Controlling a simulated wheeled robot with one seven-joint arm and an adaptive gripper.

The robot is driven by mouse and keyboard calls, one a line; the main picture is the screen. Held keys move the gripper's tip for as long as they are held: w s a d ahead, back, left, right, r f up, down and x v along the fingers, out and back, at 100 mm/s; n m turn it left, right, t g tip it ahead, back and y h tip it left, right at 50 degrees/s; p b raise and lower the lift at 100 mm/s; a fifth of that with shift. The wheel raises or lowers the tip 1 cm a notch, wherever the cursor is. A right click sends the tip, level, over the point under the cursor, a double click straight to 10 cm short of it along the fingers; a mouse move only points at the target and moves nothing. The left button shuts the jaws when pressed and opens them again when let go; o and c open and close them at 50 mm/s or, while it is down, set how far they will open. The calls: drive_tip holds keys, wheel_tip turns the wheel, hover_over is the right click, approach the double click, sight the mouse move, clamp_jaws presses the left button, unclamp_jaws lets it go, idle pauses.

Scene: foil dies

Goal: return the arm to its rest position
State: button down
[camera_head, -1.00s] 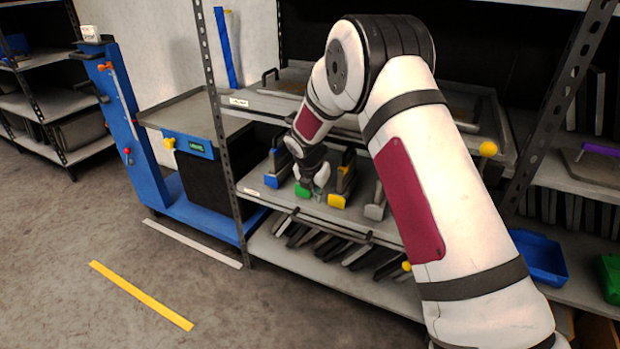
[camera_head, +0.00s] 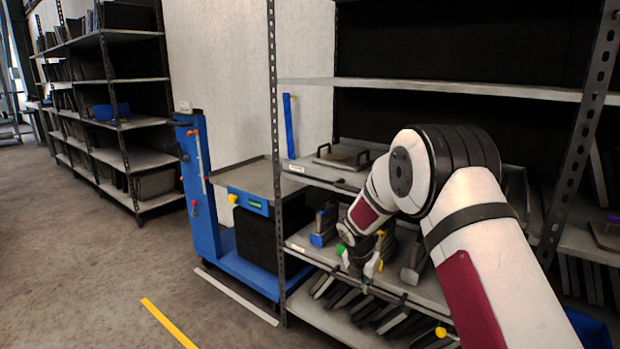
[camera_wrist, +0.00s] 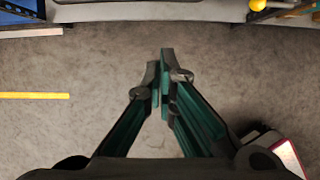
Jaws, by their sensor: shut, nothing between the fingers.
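My gripper (camera_head: 367,276) is at the front of the middle rack shelf (camera_head: 298,243) in the head view, pointing down and partly overlapping the dies behind it. In the wrist view my gripper (camera_wrist: 159,78) has its dark green fingers drawn together with nothing held, above bare grey floor. My arm, white with dark red panels, reaches from the lower right with its elbow raised in front of the rack.
A blue-marked die (camera_head: 318,240) and a grey one (camera_head: 410,274) stand on the middle shelf. A blue lift cart (camera_head: 208,240) stands left of the rack. Dark plates fill the lower shelf. The floor (camera_head: 90,270) at left is open, with a yellow strip (camera_head: 168,322).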

drive_tip(key=s+d+r+m+g, duration=0.1)
drive_tip(key=s+d+r+m, duration=0.2)
drive_tip(key=s+r+m, duration=0.65)
drive_tip(key=s+d+r+m+g, duration=0.1)
drive_tip(key=s+d+r+m, duration=0.3)
drive_tip(key=s+r, duration=1.05)
drive_tip(key=s+a+r+m+y, duration=0.1)
drive_tip(key=s+a+m+y, duration=0.15)
drive_tip(key=s+m, duration=2.05)
drive_tip(key=s+r+n+t+p, duration=0.1)
drive_tip(key=s+r+n+p, duration=0.2)
drive_tip(key=r+p, duration=0.7)
drive_tip(key=s+r+n+t+p, duration=0.1)
drive_tip(key=s+r+n+p, duration=0.2)
drive_tip(key=r+p, duration=0.7)
wheel_tip(320, 180, up, 3)
drive_tip(key=shift+s+a+f+n+t+p, duration=0.15)
drive_tip(key=shift+s+a+n+t+p, duration=0.2)
drive_tip(key=shift+n, duration=0.5)
